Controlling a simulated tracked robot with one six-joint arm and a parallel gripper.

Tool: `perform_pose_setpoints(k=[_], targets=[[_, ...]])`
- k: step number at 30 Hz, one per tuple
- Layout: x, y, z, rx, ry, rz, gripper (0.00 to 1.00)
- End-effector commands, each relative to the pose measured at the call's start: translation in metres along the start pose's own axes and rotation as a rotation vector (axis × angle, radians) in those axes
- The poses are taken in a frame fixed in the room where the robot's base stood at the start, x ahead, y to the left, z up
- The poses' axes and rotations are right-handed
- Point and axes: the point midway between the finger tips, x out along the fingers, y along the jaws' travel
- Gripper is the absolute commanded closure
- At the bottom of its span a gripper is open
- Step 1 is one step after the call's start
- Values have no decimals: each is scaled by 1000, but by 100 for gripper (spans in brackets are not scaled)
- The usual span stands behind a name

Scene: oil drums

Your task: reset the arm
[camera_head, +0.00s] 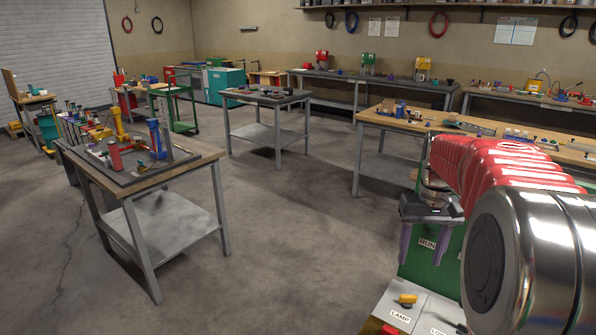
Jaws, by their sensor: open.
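My arm comes in from the right edge, with a large chrome joint in front and a red ribbed section behind it. My gripper (421,254) hangs at the end of the red section, right of centre. Its two purple fingers point down and stand apart, with nothing seen between them. A green surface with a "RUN" label shows behind and below the fingers. The chrome joint and red section hide part of what lies behind them.
A wooden-topped workbench (545,153) with small items stands behind my arm. A table (190,162) with tools is at left; a smaller grey table (265,97) stands farther back. The concrete floor (290,240) between them is clear. Benches line the back wall.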

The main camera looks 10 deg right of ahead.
Motion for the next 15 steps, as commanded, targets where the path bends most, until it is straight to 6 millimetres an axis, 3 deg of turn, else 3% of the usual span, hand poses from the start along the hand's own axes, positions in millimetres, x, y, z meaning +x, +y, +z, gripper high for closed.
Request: perform_pose_setpoints(k=[3,6,15], targets=[[1,1,-5,17,22,4,46],[16,0,-2,36,19,3,46],[30,-23,37,53,66,7,46]])
